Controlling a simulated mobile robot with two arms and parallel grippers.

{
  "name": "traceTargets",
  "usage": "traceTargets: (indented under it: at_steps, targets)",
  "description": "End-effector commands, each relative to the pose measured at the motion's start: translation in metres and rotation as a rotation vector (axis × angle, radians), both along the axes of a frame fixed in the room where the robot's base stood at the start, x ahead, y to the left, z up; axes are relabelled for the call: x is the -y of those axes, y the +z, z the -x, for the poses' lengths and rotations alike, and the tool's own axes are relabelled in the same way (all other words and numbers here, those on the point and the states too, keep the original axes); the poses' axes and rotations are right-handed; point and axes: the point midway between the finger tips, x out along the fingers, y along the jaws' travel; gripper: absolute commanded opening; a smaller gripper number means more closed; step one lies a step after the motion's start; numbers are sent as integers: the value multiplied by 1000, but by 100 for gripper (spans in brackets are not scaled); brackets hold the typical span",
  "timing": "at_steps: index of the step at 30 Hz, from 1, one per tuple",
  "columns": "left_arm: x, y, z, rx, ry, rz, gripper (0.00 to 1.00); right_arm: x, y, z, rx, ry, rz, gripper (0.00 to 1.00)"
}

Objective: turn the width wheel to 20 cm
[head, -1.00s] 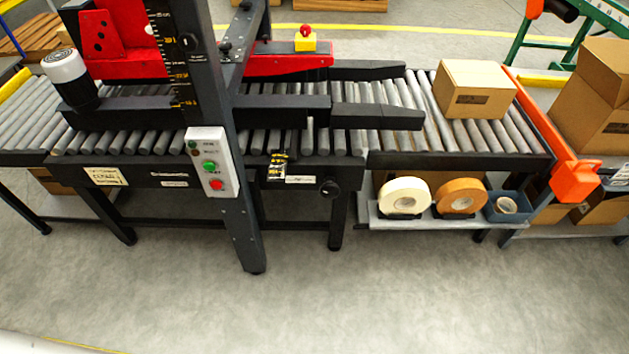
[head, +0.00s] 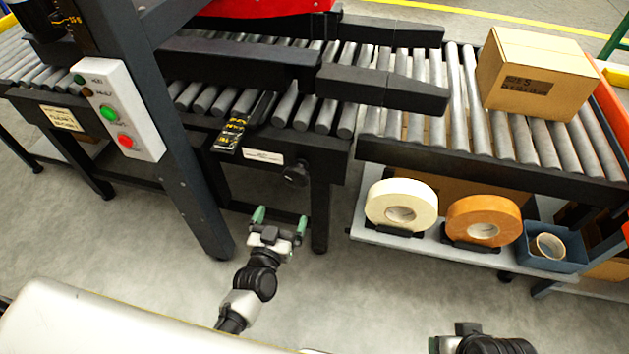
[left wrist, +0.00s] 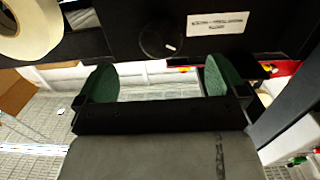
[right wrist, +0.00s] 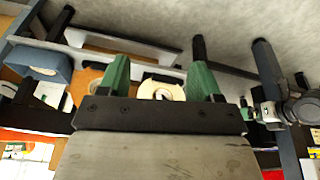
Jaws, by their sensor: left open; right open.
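The width wheel, a small black knob (head: 295,174), sits on the front of the machine frame beside a white label (head: 263,157). It also shows in the left wrist view (left wrist: 160,40), with a pale mark on its face. A black and yellow scale (head: 229,135) lies left of it; its reading is too small to tell. My left gripper (head: 279,219) is open and empty, below and in front of the knob, apart from it. My right gripper (right wrist: 160,82) is open and empty. In the head view only part of my right arm shows at the bottom edge.
A control box (head: 118,110) hangs on the dark upright post (head: 170,120) left of the knob. A shelf with a white tape roll (head: 401,204), an orange tape roll (head: 484,220) and a blue bin (head: 552,249) is at right. A carton (head: 535,72) rests on the rollers.

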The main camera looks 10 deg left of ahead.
Motion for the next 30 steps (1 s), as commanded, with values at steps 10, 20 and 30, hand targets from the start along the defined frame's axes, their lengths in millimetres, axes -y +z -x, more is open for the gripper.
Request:
traceTargets:
  at_steps: [10,20,30]
  targets:
    - [-1,10,-26,51,15,8,100,-4,11,-9,93,6,-18,65]
    - [1,9,-80,49,15,8,100,-20,25,-58,407,30,-85,65]
    - [2,10,-110,47,14,7,100,-30,43,-84,618,44,-131,65]
